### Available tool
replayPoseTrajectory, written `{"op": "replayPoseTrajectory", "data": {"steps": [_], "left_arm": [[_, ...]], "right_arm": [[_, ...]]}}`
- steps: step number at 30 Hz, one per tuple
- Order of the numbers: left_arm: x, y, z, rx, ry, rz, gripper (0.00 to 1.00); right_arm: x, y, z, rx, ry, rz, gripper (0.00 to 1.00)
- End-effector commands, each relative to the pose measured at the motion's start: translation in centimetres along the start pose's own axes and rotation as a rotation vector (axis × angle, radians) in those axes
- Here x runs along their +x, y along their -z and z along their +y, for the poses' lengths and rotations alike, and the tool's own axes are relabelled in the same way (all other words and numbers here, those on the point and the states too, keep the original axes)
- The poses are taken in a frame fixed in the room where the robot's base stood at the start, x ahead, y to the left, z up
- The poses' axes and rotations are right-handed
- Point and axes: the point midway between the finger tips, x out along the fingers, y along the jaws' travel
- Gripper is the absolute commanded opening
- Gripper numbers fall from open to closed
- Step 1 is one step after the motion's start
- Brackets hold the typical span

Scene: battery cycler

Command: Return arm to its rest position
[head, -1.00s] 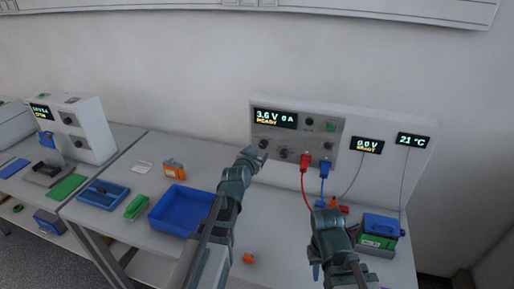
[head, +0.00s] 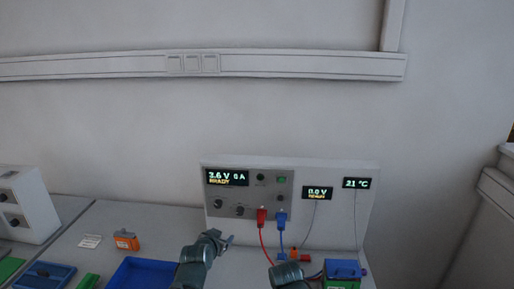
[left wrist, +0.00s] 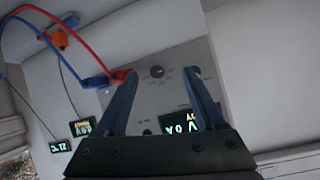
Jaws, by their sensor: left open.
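My left gripper (head: 227,241) is in front of the lower left part of the battery cycler panel (head: 268,190) in the head view. In the left wrist view its two fingers (left wrist: 160,88) are apart with nothing held between them, and the panel's knobs show beyond. My right arm (head: 286,272) shows at the bottom edge of the head view, right of the left one; its gripper's fingers cannot be made out. The cycler display (head: 227,178) reads 3.6 V and 0 A.
Red (head: 262,218) and blue (head: 281,217) plugs with cables sit in the panel. A green and blue battery block (head: 344,272) stands at right. A blue tray (head: 140,273) and an orange item (head: 126,240) lie at left. A wall trunking (head: 290,64) runs above; the space over the panel is free.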

Motion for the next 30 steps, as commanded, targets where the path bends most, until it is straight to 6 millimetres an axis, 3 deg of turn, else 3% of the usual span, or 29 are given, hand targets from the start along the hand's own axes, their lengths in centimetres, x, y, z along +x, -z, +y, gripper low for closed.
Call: {"op": "replayPoseTrajectory", "data": {"steps": [1,3,6,9,13,18,30], "left_arm": [[-0.2,-1.8,3.1,0.004,-0.062,-0.089,0.71],[-1.0,-4.8,6.9,0.005,-0.135,-0.239,0.71],[-3.3,-9.0,11.3,0.013,-0.203,-0.465,0.71],[-6.3,-12.7,14.2,0.025,-0.227,-0.673,0.71],[-10.2,-15.9,16.1,0.044,-0.213,-0.887,0.71],[-13.3,-17.8,16.8,0.061,-0.177,-1.043,0.71],[-14.1,-18.2,16.9,0.063,-0.165,-1.081,0.71]], "right_arm": [[0.2,0.0,0.0,0.0,0.0,0.0,0.24],[0.3,0.0,0.0,0.0,0.0,0.0,0.24],[0.5,0.0,-0.1,0.0,0.0,0.0,0.24],[0.7,0.0,-0.1,0.0,0.0,0.0,0.24],[0.8,0.1,-0.1,0.0,0.0,0.0,0.24],[0.9,0.1,-0.1,0.0,0.0,0.0,0.24],[0.9,0.1,-0.1,0.0,0.0,0.0,0.24]]}}
